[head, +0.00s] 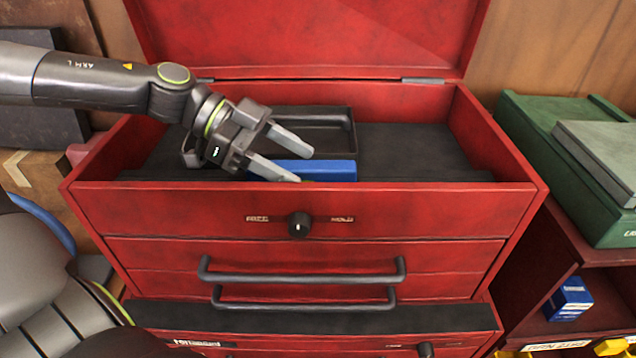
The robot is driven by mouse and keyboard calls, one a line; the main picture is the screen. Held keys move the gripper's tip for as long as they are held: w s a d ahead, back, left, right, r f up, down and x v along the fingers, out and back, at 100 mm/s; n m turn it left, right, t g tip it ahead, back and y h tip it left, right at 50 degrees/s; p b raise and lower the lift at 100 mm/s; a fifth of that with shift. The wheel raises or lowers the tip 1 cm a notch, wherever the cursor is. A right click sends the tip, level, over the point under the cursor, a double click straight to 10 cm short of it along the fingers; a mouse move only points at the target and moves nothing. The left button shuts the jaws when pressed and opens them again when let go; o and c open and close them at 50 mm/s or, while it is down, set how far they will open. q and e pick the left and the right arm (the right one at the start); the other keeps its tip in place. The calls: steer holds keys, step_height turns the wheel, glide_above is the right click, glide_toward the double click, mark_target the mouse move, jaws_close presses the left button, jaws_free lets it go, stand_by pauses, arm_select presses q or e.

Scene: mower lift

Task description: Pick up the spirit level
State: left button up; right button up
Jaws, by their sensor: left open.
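A blue bar-shaped object (330,170), which looks like the spirit level, lies inside the open top of a red tool chest (180,210), just behind its front wall. A small yellow-green spot shows at its lower left edge. My left gripper (304,166) reaches in from the left, open, with its two grey fingers pointing right and down at the bar's left part. One finger passes above and behind the bar, the other in front of its left end. I cannot tell whether they touch it. The bar's lower side is hidden. My right gripper is not in view.
A black tray (345,117) sits behind the bar on the chest's dark lining (420,150). The raised red lid (310,35) stands behind. A knob (299,225) and bar handles (300,278) stick out in front. A green case (545,150) stands at right.

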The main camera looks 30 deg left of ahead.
arm_select(q)
steer(key=shift+w+d, duration=0.15)
steer(key=shift+d, duration=0.1)
steer(key=shift+s+a, duration=0.2)
steer(key=shift+s, duration=0.05)
steer(key=shift+c, duration=0.6)
steer(key=shift+s+a, duration=0.15)
steer(key=shift+a, duration=0.05)
steer(key=shift+c, duration=1.1)
steer(key=shift+d, duration=0.1)
steer(key=c, duration=0.9)
steer(key=shift+o, duration=0.2)
steer(key=shift+r, duration=0.15)
